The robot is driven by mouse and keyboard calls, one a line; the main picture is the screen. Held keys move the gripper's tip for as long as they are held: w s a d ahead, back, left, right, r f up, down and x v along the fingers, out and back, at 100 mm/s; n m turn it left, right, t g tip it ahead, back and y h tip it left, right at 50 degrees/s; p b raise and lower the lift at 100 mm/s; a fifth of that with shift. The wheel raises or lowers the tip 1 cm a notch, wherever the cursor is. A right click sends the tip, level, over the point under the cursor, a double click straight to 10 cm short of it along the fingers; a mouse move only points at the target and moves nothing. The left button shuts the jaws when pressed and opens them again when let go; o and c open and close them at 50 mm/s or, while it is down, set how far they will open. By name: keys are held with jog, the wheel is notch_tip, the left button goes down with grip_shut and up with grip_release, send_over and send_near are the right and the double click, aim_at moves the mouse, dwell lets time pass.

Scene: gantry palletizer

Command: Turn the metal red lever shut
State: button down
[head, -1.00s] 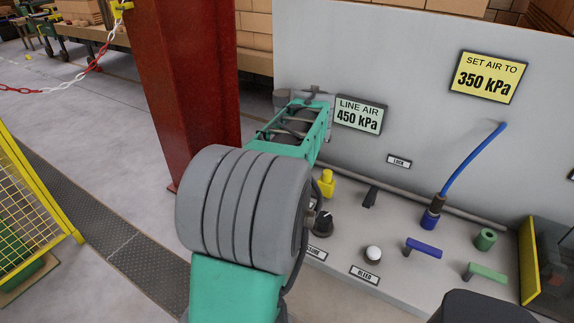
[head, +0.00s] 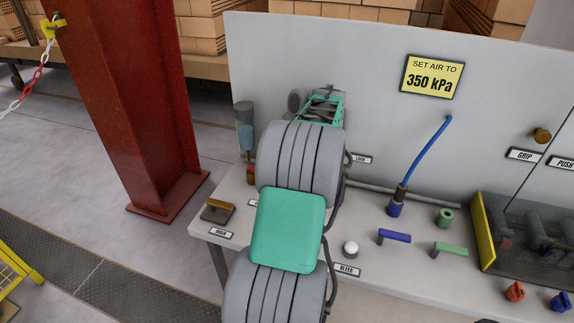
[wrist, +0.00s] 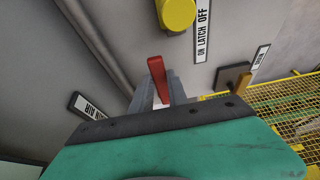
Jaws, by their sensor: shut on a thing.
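The red lever (wrist: 157,75) shows in the wrist view, standing up between the two grey fingers of my gripper (wrist: 161,90). My gripper is shut on it, and its upper end sticks out past the fingers. The lower part of the lever is hidden by the fingers and the gripper body. In the head view, my own arm covers the gripper and the lever.
In the head view, a grey-blue cylinder (head: 245,128) stands left of my arm; a white knob (head: 351,249) and blue handle (head: 394,236) are at right.

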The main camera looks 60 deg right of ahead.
jog(key=shift+d, duration=0.1)
dwell(0.4)
jog(key=c, duration=1.3)
grip_release()
jog(key=p+v, duration=0.1)
jog(key=v, duration=0.6)
jog(key=shift+s+r, duration=0.15)
jog(key=shift+r, duration=0.2)
